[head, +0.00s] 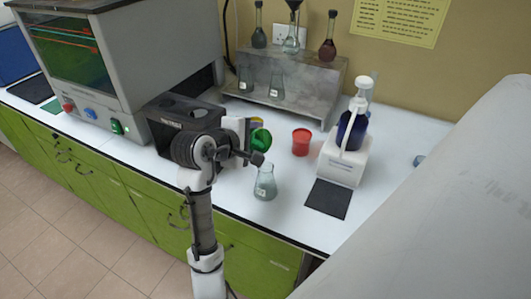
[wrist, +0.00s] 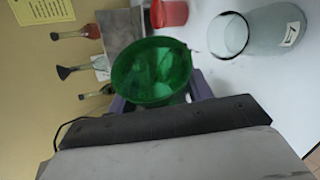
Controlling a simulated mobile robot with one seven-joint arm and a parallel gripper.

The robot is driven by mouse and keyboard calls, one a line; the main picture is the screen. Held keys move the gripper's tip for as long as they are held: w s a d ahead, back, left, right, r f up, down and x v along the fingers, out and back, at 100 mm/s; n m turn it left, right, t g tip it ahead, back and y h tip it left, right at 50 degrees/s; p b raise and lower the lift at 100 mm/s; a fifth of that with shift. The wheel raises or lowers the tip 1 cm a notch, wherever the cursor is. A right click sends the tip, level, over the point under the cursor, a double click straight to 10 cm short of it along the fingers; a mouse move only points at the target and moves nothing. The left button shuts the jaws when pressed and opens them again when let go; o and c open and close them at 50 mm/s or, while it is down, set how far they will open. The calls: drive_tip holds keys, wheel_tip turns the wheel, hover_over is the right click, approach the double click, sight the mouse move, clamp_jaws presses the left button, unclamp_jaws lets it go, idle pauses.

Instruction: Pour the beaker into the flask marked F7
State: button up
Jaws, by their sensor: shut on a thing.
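My gripper (head: 250,138) is shut on a green beaker (head: 261,139), held above the bench. The beaker (wrist: 152,72) also shows in the wrist view, with its open rim toward the camera and the finger edges at its sides. Its exact tilt is hard to tell. A clear conical flask (head: 265,183) stands on the bench just below and in front of the beaker in the head view. No stream of liquid is visible.
A red beaker (head: 301,142) stands to the right, near a white stand (head: 343,160) with a blue bottle. A large grey machine (head: 125,60) stands left. A dark mat (head: 328,198) lies front right.

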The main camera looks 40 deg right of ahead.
drive_tip(key=shift+b, duration=0.65)
drive_tip(key=shift+w+r, duration=0.15)
drive_tip(key=shift+w, duration=0.2)
drive_tip(key=shift+f+m+t+b, duration=0.45)
drive_tip(key=shift+m+t+b, duration=0.15)
drive_tip(key=shift+m+b, duration=0.1)
idle(0.6)
drive_tip(key=shift+s+r+m+t+h, duration=0.1)
drive_tip(key=shift+r+m+t+h, duration=0.3)
drive_tip(key=shift+m+t, duration=0.15)
idle(0.7)
drive_tip(key=shift+s+f+m+b, duration=0.1)
drive_tip(key=shift+f+m+b, duration=0.15)
drive_tip(key=shift+b, duration=0.25)
